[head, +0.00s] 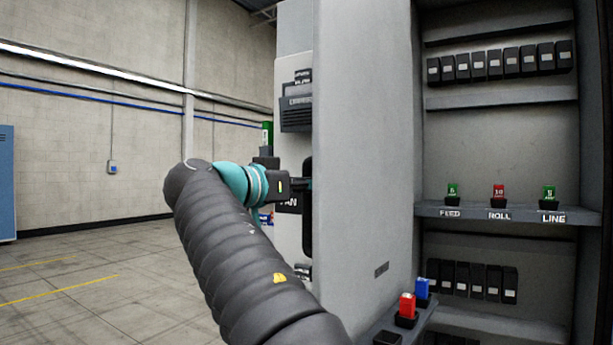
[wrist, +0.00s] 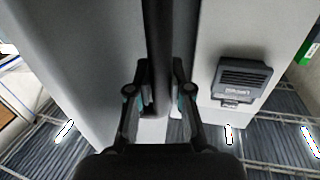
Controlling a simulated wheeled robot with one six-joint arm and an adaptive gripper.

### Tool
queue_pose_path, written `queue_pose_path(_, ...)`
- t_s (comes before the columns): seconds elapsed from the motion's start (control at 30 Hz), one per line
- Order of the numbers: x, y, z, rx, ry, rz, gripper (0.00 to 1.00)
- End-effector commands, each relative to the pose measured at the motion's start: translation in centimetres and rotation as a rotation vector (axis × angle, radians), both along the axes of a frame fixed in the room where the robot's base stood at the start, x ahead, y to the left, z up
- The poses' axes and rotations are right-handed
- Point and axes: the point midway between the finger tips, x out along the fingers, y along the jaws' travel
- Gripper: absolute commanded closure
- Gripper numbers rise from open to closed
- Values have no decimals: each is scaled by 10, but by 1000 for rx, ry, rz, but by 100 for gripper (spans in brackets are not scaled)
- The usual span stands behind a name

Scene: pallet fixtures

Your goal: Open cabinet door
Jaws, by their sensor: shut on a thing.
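The cabinet's interior (head: 500,130) is open to view at the right in the head view. A tall grey panel, apparently the swung-out door (head: 365,140), stands left of it. Its hinge cannot be made out. A dark vertical handle (head: 308,225) shows at the panel's left side. It also shows as a black upright bar in the wrist view (wrist: 159,45). My gripper (head: 298,185) reaches the handle from the left. In the wrist view my gripper (wrist: 162,100) has a finger on each side of the bar and is shut on it. The exact contact is partly hidden.
A shelf (head: 465,211) holds green and red fuses labelled FEED, ROLL and LINE. A small ledge (head: 385,327) with red and blue fuses sits low in front. A vent (wrist: 243,78) is right of the handle. Open floor (head: 70,290) lies to the left.

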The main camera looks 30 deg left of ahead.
Motion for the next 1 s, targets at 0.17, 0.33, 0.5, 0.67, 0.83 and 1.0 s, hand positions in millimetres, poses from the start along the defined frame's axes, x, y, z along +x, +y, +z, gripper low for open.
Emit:
queue_pose_path(0.17,1,-1,3,3,-6,-7,100)
queue_pose_path(0.33,0,0,3,3,-5,-5,100)
queue_pose_path(0.5,-1,0,2,3,-4,-3,64)
queue_pose_path(0.67,-1,1,1,1,-2,-2,55)
queue_pose_path(0.83,-1,1,0,2,-1,-3,55)
queue_pose_path(1.0,-12,5,0,1,1,-1,55)
